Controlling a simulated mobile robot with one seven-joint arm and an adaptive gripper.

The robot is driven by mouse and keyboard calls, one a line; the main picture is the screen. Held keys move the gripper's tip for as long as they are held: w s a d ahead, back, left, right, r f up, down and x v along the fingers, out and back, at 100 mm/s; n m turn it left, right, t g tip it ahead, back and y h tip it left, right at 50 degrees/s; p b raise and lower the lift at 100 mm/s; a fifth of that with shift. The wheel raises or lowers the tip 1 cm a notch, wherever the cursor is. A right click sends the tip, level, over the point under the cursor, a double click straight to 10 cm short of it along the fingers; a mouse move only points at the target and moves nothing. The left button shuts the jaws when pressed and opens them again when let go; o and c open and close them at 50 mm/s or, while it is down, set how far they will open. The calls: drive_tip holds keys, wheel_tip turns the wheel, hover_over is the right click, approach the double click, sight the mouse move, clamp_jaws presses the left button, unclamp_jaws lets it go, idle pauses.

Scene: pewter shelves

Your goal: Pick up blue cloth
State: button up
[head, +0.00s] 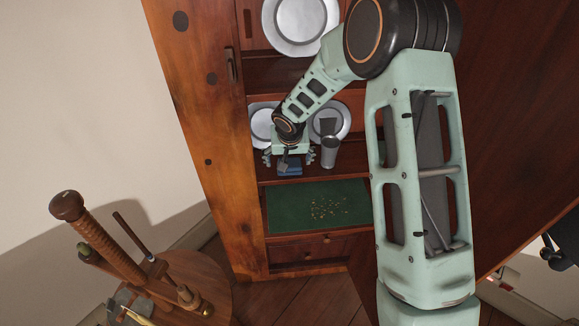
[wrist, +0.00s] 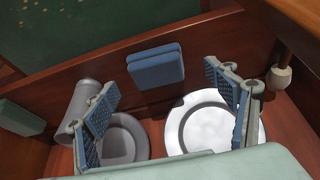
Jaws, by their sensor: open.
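The blue cloth (head: 289,171) is a small folded stack on the front of a wooden shelf in the cabinet. In the wrist view the cloth (wrist: 155,67) appears between the spread fingers, beyond their tips. My gripper (head: 283,160) is just above and behind the cloth in the head view. In the wrist view my gripper (wrist: 168,98) is open and empty, with blue ribbed pads on its two fingers. Part of the cloth is hidden by the gripper in the head view.
A pewter tankard (head: 329,153) stands close to the right of my gripper. Pewter plates (head: 262,125) lean behind it. Below is a green panel (head: 290,197) with yellowish specks. The cabinet's left upright (head: 222,150) bounds the shelf. A round wooden table (head: 190,290) stands lower left.

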drive_tip(key=shift+d+x, duration=0.1)
drive_tip(key=shift+x, duration=1.05)
drive_tip(key=shift+d+x, duration=0.15)
drive_tip(key=shift+x, duration=1)
drive_tip(key=shift+c, duration=0.4)
drive_tip(key=c, duration=1.1)
drive_tip(key=shift+r, duration=0.15)
drive_tip(key=shift+w+r, duration=0.1)
drive_tip(key=shift+r, duration=0.15)
wheel_tip(320, 180, up, 2)
drive_tip(key=shift+r, duration=0.1)
drive_tip(key=s+d+r, duration=0.1)
drive_tip(key=s+r, duration=0.2)
drive_tip(key=s, duration=0.1)
drive_tip(key=s+d+r, duration=0.1)
drive_tip(key=s+r, duration=0.2)
drive_tip(key=s, duration=0.2)
drive_tip(key=s+d+r, duration=0.1)
drive_tip(key=s+r, duration=0.3)
drive_tip(key=shift+s+d, duration=0.35)
